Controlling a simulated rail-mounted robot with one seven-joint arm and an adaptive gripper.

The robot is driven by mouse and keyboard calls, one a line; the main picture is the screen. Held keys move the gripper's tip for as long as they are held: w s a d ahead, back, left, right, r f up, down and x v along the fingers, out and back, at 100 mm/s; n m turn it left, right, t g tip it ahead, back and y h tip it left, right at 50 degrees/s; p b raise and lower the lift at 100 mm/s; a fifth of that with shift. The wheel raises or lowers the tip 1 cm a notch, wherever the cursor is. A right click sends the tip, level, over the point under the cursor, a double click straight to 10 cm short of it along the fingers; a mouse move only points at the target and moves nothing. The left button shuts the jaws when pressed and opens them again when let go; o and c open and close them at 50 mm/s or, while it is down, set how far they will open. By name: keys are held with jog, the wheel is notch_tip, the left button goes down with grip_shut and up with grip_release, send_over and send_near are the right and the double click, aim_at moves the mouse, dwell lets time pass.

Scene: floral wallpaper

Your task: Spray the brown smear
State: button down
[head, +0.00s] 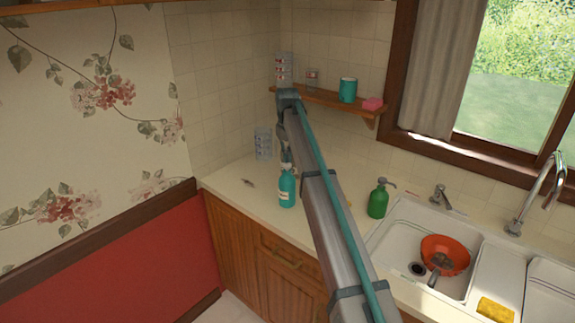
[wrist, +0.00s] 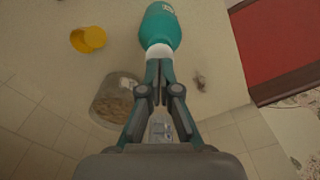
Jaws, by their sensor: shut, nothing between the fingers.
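A teal bottle (head: 287,190) with a pale label stands upright on the counter, and it also shows in the wrist view (wrist: 160,28). A small brown smear (head: 248,183) lies on the countertop to the left of the bottle; the wrist view shows it as a brownish mark (wrist: 200,80) right of my fingers. My gripper (wrist: 159,66) is shut and empty, its fingertips just at the bottle's white neck in the wrist view. I cannot tell whether they touch it. In the head view my arm partly hides the gripper and the counter behind.
A green pump bottle (head: 378,199) stands left of the sink (head: 391,243), which holds an orange pan (head: 446,254). A wooden shelf (head: 325,98) is above. The wrist view shows a yellow cup (wrist: 88,39) and a glass jar (wrist: 114,100) near my fingers.

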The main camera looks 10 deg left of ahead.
jog(key=shift+f, duration=0.95)
jog(key=shift+r, duration=0.2)
jog(key=shift+r+p, duration=0.5)
jog(key=shift+r, duration=0.8)
jog(key=shift+f, duration=0.2)
jog(key=shift+f+b, duration=0.35)
jog(key=shift+f, duration=0.9)
jog(key=shift+r, duration=0.2)
jog(key=shift+r+p, duration=0.65)
jog(key=shift+r, duration=0.6)
